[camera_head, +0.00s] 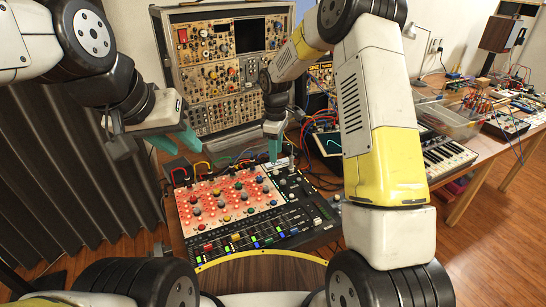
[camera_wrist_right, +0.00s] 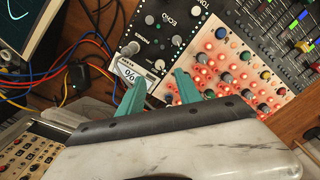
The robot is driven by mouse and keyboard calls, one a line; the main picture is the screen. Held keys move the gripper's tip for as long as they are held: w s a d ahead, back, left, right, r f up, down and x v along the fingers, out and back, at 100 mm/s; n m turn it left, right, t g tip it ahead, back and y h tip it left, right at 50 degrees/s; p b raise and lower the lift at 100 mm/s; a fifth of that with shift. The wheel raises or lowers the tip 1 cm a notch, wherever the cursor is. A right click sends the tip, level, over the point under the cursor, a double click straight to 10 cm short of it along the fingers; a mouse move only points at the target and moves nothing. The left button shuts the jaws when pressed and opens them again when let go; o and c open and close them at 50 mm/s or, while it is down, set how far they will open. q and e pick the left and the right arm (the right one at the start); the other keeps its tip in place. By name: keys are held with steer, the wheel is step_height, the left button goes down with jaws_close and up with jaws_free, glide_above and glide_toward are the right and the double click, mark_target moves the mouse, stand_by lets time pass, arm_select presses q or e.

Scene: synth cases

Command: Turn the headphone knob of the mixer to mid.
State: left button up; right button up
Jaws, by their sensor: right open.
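The mixer (camera_head: 318,232) lies on the table, with a red-lit panel of several knobs on its left and a dark section on its right. My right gripper (camera_head: 274,148) points down at the mixer's back edge. In the right wrist view its teal fingers (camera_wrist_right: 158,97) are apart with nothing held between them. Small pale knobs (camera_wrist_right: 160,64) on the dark section show just beyond the fingertips, apart from them. My left gripper (camera_head: 155,146) is open and empty, above and left of the mixer.
A modular synth case (camera_head: 217,77) stands upright behind the mixer. Coloured cables (camera_head: 318,118) run behind it and to its right. A small keyboard (camera_head: 449,159) stands to the right. Dark curtains (camera_head: 60,170) hang at the left.

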mark_target(276, 171)
step_height(276, 171, down, 8)
steer(key=shift+w+f, duration=0.1)
steer(key=shift+w, duration=0.05)
stand_by(0.3)
jaws_close()
